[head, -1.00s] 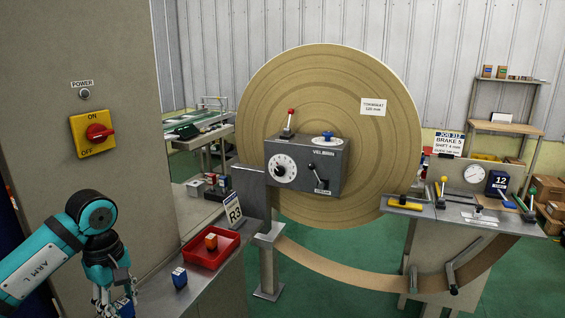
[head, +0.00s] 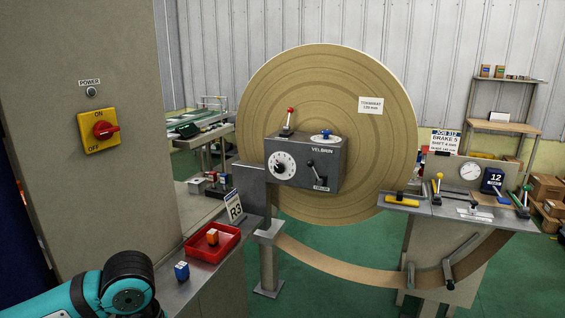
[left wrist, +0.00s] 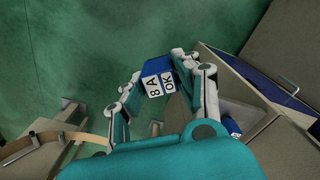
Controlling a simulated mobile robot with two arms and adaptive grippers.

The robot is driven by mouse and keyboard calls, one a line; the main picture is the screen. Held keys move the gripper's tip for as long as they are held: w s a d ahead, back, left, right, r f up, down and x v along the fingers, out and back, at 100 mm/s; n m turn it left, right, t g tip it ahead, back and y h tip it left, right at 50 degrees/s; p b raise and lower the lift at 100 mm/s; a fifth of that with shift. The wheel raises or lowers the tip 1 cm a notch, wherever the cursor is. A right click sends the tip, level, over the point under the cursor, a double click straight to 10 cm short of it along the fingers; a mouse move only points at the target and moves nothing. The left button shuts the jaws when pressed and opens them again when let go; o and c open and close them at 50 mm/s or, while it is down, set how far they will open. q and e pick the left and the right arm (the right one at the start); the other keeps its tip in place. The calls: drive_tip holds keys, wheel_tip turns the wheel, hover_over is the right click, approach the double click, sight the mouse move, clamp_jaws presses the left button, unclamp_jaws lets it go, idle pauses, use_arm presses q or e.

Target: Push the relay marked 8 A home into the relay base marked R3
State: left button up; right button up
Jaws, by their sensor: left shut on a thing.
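My left gripper (left wrist: 163,85) is shut on a blue relay (left wrist: 157,84) whose white label reads 8 A and OK. It holds the relay up in the air, with green floor behind it in the left wrist view. In the head view only my teal left arm shows at the bottom left; the gripper and held relay are out of frame there. A white sign marked R3 (head: 234,207) stands at the back of the metal bench. I cannot make out the relay base itself. My right gripper is not in view.
A red tray (head: 230,248) on the bench holds an orange and white block (head: 212,237). A blue block (head: 182,271) stands on the bench left of the tray. A tall cabinet with a yellow power switch (head: 97,131) rises at left. The large tan reel (head: 300,90) stands beyond.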

use_arm(q)
drive_tip(key=s+m, duration=0.1)
drive_tip(key=s+d, duration=0.1)
drive_tip(key=s+d+f+m, duration=0.1)
drive_tip(key=s, duration=0.1)
drive_tip(key=shift+s+m, duration=0.1)
drive_tip(key=shift+m, duration=0.2)
